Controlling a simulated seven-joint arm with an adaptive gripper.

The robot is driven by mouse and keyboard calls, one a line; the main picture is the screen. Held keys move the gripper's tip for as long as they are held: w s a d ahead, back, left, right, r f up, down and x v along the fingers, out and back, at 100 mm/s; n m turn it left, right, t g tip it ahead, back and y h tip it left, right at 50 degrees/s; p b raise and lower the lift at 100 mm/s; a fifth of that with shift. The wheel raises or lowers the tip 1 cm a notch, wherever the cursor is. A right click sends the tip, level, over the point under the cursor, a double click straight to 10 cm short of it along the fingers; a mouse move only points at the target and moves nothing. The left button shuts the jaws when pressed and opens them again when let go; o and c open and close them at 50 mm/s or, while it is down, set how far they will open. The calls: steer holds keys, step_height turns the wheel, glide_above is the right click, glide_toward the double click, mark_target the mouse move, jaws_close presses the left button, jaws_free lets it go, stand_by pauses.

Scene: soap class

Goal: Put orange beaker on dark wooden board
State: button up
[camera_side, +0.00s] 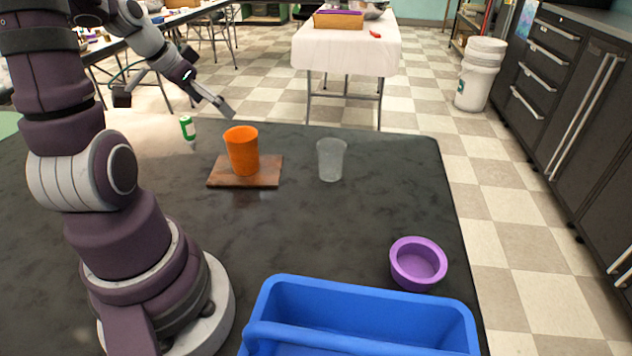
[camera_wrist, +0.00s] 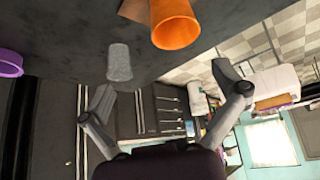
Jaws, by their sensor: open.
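The orange beaker (camera_side: 243,152) stands upright on the dark wooden board (camera_side: 222,180), near the board's middle, in the side view. It also shows at the top of the wrist view (camera_wrist: 175,26). A corner of the board (camera_wrist: 133,10) shows beside it there. My gripper (camera_side: 226,108) is above the table, behind and slightly left of the beaker in the side view, apart from it. In the wrist view my gripper (camera_wrist: 172,92) has its two fingers spread wide with nothing between them.
A clear beaker (camera_side: 331,160) stands right of the board. A green-and-white bottle (camera_side: 187,128) is at the back left. A purple bowl (camera_side: 418,262) and a blue bin (camera_side: 370,308) are at the front right. The table's middle is clear.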

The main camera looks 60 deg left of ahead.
steer(key=w+d+r+m+h, duration=0.1)
steer(key=w+d+r+m, duration=0.15)
steer(key=d, duration=0.85)
steer(key=s+d+r, duration=0.2)
steer(key=s+d, duration=0.1)
steer(key=d, duration=0.6)
steer(key=shift+s+d+r+g, duration=0.15)
steer(key=shift+s+d+g, duration=0.15)
steer(key=shift+d, duration=0.05)
